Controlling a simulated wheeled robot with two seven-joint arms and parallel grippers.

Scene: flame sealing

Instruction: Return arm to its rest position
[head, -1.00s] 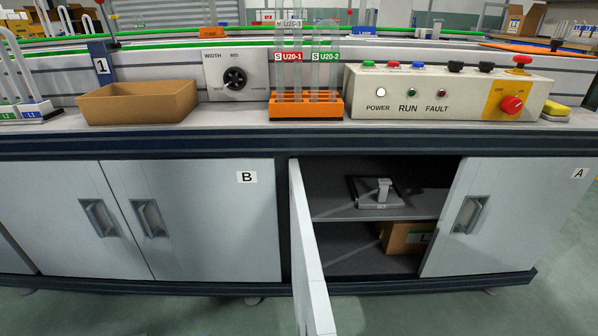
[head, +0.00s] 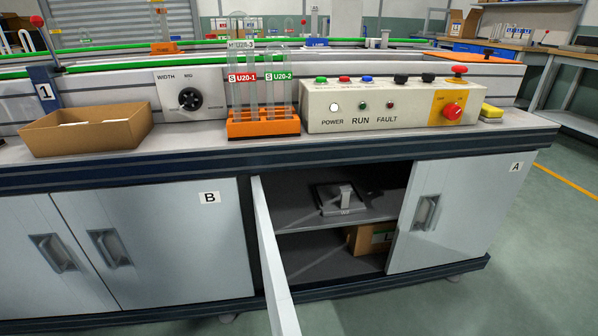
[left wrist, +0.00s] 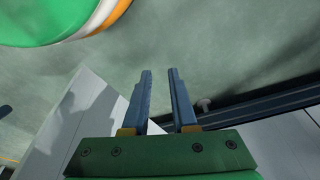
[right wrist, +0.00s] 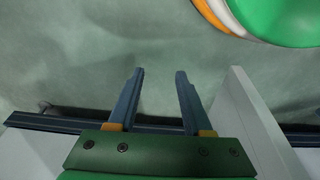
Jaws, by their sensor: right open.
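Neither arm nor gripper shows in the head view. In the left wrist view my left gripper (left wrist: 160,85) points down over the green floor; its fingers are apart with nothing between them. In the right wrist view my right gripper (right wrist: 160,85) is open and empty, also above the floor. Light cabinet panels show close beside both grippers; I cannot tell whether they touch. The open cabinet door (head: 273,258) swings out from the bench front in the head view.
The open cabinet holds a metal device (head: 338,203) above a cardboard box (head: 368,239). On the bench stand an open brown box (head: 88,130), an orange tube rack (head: 263,124) and a control panel (head: 385,105). Floor on the right (head: 545,230) is clear.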

